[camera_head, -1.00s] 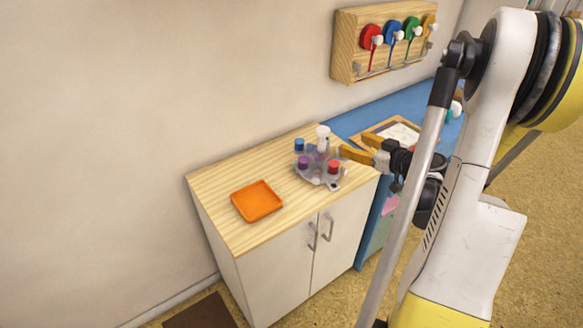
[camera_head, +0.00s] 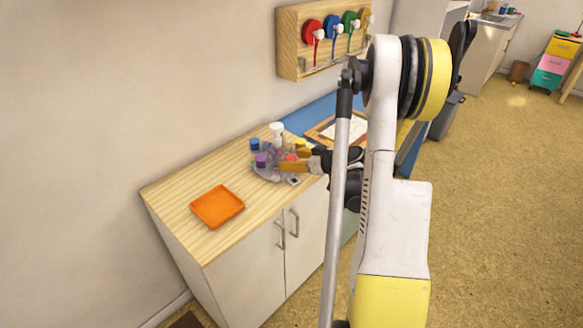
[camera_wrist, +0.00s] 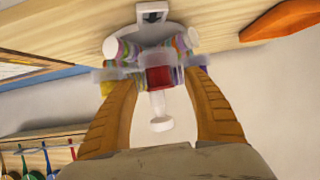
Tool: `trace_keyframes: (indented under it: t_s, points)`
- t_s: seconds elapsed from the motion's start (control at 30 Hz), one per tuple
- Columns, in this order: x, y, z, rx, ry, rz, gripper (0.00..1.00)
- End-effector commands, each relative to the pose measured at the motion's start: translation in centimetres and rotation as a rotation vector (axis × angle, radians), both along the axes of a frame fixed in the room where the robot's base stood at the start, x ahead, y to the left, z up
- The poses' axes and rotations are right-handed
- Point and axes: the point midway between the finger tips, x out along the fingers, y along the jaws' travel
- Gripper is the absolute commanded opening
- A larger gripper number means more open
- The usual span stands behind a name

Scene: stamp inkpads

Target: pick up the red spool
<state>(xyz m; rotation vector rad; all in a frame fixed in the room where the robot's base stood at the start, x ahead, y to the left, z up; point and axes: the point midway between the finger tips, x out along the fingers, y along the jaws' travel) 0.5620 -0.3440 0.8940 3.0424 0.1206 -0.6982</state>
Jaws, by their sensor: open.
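The red spool (camera_wrist: 158,78) is a small red cylinder on a round clear carousel (camera_head: 268,176) holding several coloured pieces. In the head view the spool (camera_head: 291,158) shows partly, between my orange fingers. My gripper (camera_wrist: 160,74) is open. In the wrist view its two fingers stand on either side of the spool, with small gaps visible; I cannot tell whether either one touches it. The head view shows my gripper (camera_head: 289,160) reaching in from the right, over the carousel's edge.
A white-capped bottle (camera_head: 277,131) rises behind the spool, and blue and purple pieces stand to its left. An orange tray (camera_head: 217,206) lies left on the wooden cabinet top (camera_head: 175,190). A wall rack (camera_head: 290,62) holds coloured reels above. The left cabinet top is mostly free.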

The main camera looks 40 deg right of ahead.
Motion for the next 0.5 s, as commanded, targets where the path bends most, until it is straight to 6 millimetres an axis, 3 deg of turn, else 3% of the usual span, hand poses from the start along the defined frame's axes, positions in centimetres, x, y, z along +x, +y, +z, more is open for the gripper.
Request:
trace_keyframes:
  t_s: [0.23, 0.27, 0.4, 0.5]
  points:
    - [0.51, 0.01, -0.15, 0.000, 0.000, -0.001, 0.59]
    - [0.50, 0.02, -0.13, 0.000, 0.000, -0.001, 0.54]
    - [0.49, 0.02, -0.13, 0.001, -0.001, -0.001, 0.11]
    - [0.49, 0.02, -0.14, 0.000, 0.000, -0.001, 0.11]
